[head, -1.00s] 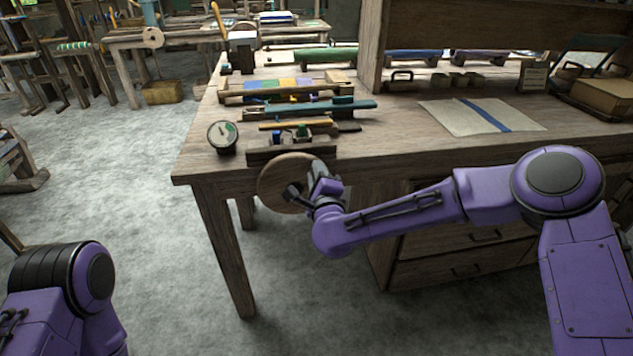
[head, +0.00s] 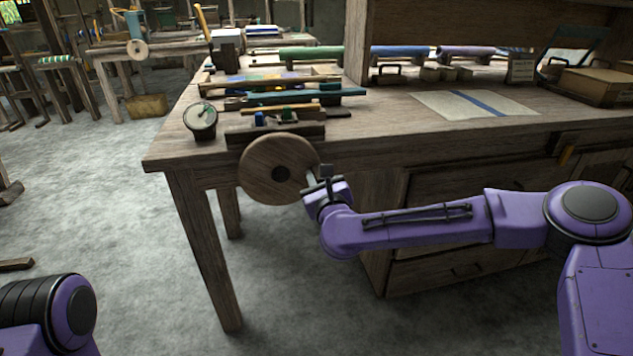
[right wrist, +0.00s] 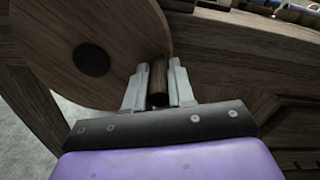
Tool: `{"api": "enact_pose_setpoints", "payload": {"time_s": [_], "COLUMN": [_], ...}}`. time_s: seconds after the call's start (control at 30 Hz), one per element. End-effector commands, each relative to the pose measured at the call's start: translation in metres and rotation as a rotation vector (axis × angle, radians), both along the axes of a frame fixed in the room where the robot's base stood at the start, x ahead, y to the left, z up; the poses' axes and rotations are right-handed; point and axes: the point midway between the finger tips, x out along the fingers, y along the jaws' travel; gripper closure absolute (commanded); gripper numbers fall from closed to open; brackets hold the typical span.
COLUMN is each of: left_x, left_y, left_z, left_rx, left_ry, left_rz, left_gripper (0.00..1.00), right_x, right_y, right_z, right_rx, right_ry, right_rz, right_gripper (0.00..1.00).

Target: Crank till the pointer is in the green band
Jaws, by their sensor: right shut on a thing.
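The round wooden crank wheel (head: 268,172) is on the front of the workbench near its left corner. My right gripper (head: 317,181) is at the wheel's right edge, shut on the crank handle. In the right wrist view the dark wooden handle (right wrist: 158,82) stands between the two fingers (right wrist: 158,88), beside the wheel (right wrist: 95,30) with its dark hub. The round dial gauge (head: 200,117) stands on the bench's left corner, its pale face showing a thin pointer and some green. Whether the pointer is inside the green band is too small to tell. My left gripper is out of frame.
The workbench (head: 370,150) carries wooden loom parts (head: 275,125) behind the wheel and a cloth with a blue stripe (head: 475,104) to the right. Drawers (head: 440,265) are below the bench top. The grey floor to the left is open.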

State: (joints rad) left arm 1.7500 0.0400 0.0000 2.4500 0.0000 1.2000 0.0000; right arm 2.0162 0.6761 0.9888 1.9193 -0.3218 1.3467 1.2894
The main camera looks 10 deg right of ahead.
Motion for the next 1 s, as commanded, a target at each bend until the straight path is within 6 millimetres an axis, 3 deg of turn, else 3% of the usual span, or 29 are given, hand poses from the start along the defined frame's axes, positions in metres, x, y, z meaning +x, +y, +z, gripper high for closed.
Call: {"api": "enact_pose_setpoints", "payload": {"time_s": [0.27,0.83,0.87,0.9,1.0], "left_x": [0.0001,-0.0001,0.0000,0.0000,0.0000], "left_y": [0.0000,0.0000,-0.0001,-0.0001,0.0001], "left_z": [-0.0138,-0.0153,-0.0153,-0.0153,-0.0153], "left_rx": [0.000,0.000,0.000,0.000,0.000], "left_ry": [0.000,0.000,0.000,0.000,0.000], "left_rz": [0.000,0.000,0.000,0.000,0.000], "left_gripper": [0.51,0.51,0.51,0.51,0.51], "right_x": [-0.0005,-0.0008,-0.0008,-0.0007,-0.0005], "right_y": [0.0001,0.0009,0.0009,0.0009,0.0007], "right_z": [-0.0124,-0.0141,-0.0141,-0.0139,-0.0130], "right_rx": [-0.011,-0.013,-0.013,-0.013,-0.012], "right_ry": [0.005,0.008,0.008,0.008,0.006], "right_rz": [0.000,0.002,0.002,0.001,0.001], "right_gripper": [1.00,1.00,0.66,0.53,0.51]}}
